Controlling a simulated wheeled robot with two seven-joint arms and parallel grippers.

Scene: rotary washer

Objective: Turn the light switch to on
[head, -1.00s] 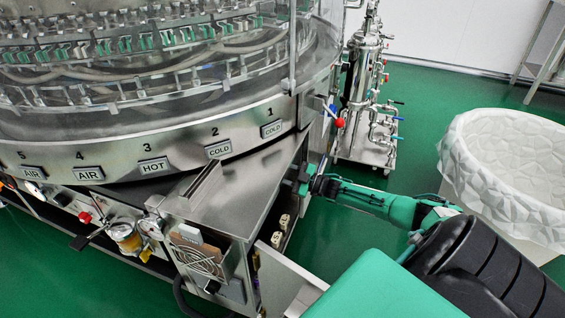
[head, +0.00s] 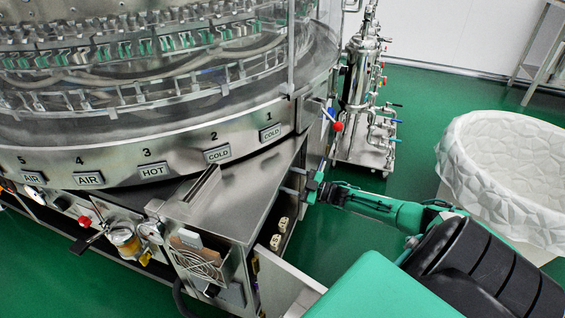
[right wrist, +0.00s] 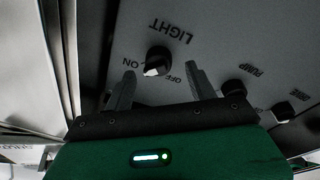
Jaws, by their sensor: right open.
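The light switch (right wrist: 157,62) is a dark round knob with a pale face on a grey panel in the right wrist view. The word LIGHT shows upside down above it, with ON and OFF labels beside it. My right gripper (right wrist: 160,84) is open, its two fingertips on either side of the knob's lower edge; I cannot tell whether they touch it. In the head view my right gripper (head: 298,184) is at the open side of the steel cabinet (head: 228,205), and the switch is hidden there. My left gripper is not in view.
A pump knob (right wrist: 233,89) and another dark knob (right wrist: 283,111) sit on the same panel. An open cabinet door (head: 288,280) stands below my right arm. A white-lined bin (head: 465,165) is at the right. The green floor between is clear.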

